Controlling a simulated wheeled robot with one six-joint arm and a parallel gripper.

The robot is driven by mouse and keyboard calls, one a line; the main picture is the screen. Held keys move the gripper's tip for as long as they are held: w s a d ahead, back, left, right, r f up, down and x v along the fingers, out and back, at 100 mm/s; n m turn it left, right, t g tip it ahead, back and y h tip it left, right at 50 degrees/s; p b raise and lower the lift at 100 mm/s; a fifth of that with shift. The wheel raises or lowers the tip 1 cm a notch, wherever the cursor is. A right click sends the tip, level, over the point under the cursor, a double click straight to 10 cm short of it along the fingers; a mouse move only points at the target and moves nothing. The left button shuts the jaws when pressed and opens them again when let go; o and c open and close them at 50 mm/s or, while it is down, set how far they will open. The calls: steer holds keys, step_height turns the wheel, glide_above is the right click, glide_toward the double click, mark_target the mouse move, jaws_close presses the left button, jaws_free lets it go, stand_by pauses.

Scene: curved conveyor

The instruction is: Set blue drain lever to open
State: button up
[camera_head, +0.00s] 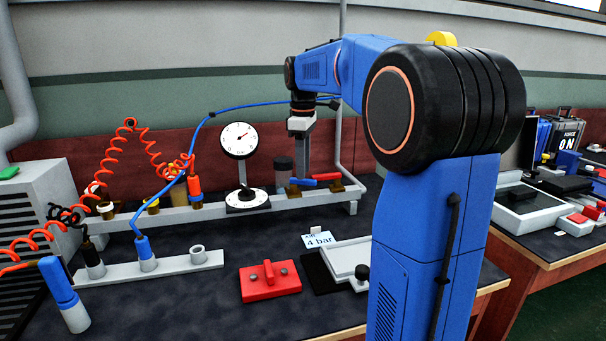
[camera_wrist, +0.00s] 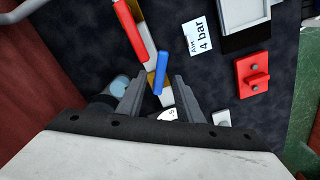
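The blue drain lever (camera_head: 303,182) is a short blue handle on the grey rail at the back of the bench. In the wrist view the blue lever (camera_wrist: 161,73) shows between and just beyond my two fingertips, with a gap on each side. My gripper (camera_wrist: 158,80) is open and empty. In the head view my gripper (camera_head: 300,160) points down just above the lever. A brass fitting beneath the lever is partly hidden.
A red lever (camera_head: 327,177) sits right beside the blue one. A round gauge (camera_head: 239,140) and a dark-topped cylinder (camera_head: 284,170) stand to the left. A "4 bar" card (camera_head: 319,240) and a red block (camera_head: 270,283) lie in front.

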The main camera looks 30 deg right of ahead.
steer(key=shift+f, duration=1.3)
jaws_close()
steer(key=shift+a+m, duration=0.1)
steer(key=shift+m, duration=0.4)
jaws_free()
steer(key=shift+r, duration=0.1)
step_height(320, 180, up, 17)
